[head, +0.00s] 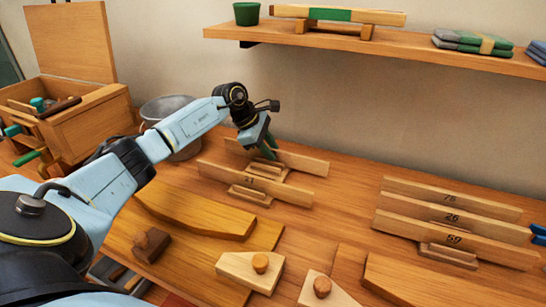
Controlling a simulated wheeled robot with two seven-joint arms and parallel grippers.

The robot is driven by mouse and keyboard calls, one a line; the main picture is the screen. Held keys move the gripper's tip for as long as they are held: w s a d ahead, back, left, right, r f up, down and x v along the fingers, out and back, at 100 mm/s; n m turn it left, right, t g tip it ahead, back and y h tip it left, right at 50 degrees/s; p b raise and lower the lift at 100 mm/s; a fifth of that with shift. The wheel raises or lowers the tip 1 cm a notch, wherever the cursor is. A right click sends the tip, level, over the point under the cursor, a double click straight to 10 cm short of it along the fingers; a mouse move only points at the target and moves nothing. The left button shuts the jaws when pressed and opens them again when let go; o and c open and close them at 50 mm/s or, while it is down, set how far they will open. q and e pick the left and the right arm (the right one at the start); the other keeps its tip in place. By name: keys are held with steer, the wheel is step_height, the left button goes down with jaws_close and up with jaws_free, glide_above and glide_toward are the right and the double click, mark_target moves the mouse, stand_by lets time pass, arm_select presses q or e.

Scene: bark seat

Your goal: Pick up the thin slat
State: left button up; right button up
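Two upright wooden slats stand in a low holder at the middle of the bench. The front slat (262,183) is marked 21, and the rear slat (303,162) is behind it. My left gripper (268,153) points down at the rear slat, its green fingertips at that slat's top edge. Whether the fingers touch or close on it cannot be made out. Three more upright slats stand in a rack at the right: 78 (492,204), 26 (483,220) and 59 (487,247). Which slat is the thin one is not clear. My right gripper is not seen.
A curved board (195,212) and two knobbed wooden blocks (240,269) (318,297) lie in front. A metal bucket (187,150) and an open toolbox (90,122) stand at left. A wall shelf (390,46) hangs above. Bare bench lies between the slat groups.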

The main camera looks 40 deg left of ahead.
arm_select(q)
steer(key=c, duration=0.5)
steer(key=shift+r, duration=0.2)
